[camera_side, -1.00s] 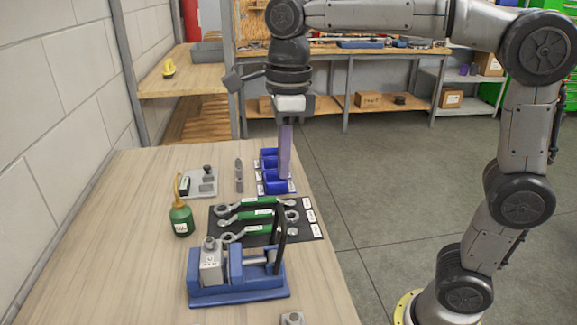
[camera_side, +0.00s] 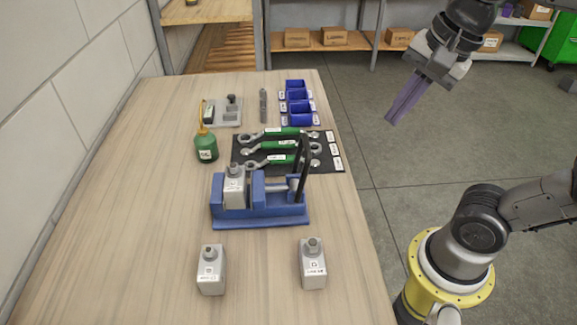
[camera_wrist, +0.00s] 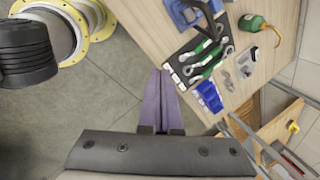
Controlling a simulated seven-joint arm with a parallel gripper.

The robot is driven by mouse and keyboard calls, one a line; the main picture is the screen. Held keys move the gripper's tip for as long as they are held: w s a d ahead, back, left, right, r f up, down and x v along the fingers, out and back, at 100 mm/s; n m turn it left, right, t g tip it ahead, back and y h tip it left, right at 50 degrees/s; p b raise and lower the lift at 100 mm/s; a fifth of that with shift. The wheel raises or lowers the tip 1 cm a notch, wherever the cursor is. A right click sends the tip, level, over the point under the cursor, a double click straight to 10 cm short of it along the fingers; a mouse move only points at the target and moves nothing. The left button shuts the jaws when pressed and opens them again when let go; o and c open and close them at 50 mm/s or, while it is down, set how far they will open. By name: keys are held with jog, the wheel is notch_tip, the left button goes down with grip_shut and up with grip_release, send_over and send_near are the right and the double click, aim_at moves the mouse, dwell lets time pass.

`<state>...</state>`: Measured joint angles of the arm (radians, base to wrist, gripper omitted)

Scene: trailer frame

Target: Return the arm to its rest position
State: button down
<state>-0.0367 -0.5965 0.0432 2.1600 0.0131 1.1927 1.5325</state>
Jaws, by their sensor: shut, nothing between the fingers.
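My gripper (camera_side: 404,99) has long purple fingers, pressed together and empty. In the side view it hangs tilted in the air to the right of the table, over the grey floor. It also shows in the wrist view (camera_wrist: 160,90), with the fingers side by side and the floor beyond them. My yellow base ring (camera_side: 478,290) stands at the lower right of the side view, off the table's right edge.
The wooden table (camera_side: 130,200) carries a blue vise (camera_side: 262,212) holding a grey block, two grey blocks (camera_side: 211,272) (camera_side: 313,265), green-handled wrenches (camera_side: 280,145) on a black mat, blue bins (camera_side: 298,102) and a green oil can (camera_side: 206,148). Shelves stand behind. Open floor lies right.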

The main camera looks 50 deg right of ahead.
notch_tip(320, 180, down, 6)
jog(key=s+d+n+t, duration=0.1)
jog(key=s+n, duration=0.1)
jog(key=n, duration=1.5)
jog(key=shift+s+f+t, duration=0.2)
jog(key=shift+s+t, duration=0.05)
jog(key=shift+t, duration=0.05)
